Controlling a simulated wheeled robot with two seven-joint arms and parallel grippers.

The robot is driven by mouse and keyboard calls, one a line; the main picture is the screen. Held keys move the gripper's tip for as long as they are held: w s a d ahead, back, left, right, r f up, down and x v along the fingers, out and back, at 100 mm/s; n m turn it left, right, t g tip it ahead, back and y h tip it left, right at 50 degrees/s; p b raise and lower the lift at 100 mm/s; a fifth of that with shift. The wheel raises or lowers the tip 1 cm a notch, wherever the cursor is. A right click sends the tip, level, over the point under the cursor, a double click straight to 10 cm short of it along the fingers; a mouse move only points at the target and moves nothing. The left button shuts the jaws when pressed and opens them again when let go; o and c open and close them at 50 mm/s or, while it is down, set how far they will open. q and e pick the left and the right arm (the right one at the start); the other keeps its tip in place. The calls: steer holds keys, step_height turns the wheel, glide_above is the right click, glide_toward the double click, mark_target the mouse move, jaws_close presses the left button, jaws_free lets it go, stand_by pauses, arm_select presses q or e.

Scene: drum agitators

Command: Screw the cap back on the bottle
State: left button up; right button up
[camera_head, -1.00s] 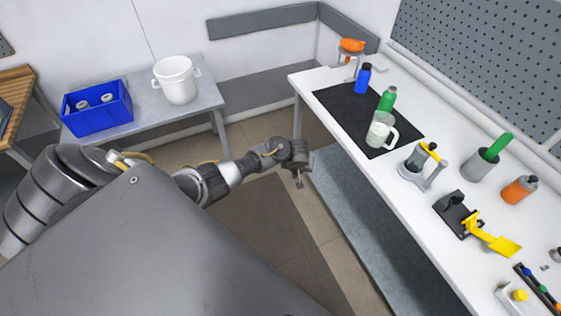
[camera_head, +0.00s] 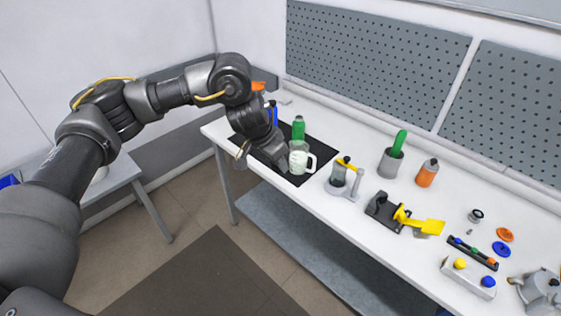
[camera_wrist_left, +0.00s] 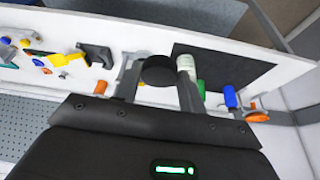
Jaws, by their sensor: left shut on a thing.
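In the left wrist view, the gripper (camera_wrist_left: 158,75) is shut on a dark round cap-like thing (camera_wrist_left: 158,69). A green bottle (camera_head: 298,128) stands behind the jar. A blue bottle (camera_head: 273,112) is partly hidden by my arm. An orange bottle with a dark top (camera_head: 427,173) stands farther right. My right gripper is not in view.
The black mat (camera_head: 315,182) lies on the white bench (camera_head: 330,212). A pegboard (camera_head: 375,65) rises behind.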

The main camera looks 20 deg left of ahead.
arm_select(q)
steer(key=s+a+f+m+g+h+b, duration=0.1)
steer(key=s+a+f+m+b, duration=0.3)
steer(key=s+f+b, duration=1)
steer(key=shift+a+f+h, duration=0.3)
steer(key=shift+a+f, duration=0.35)
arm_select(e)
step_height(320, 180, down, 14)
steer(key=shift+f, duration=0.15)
arm_select(q)
steer(key=shift+w, duration=0.1)
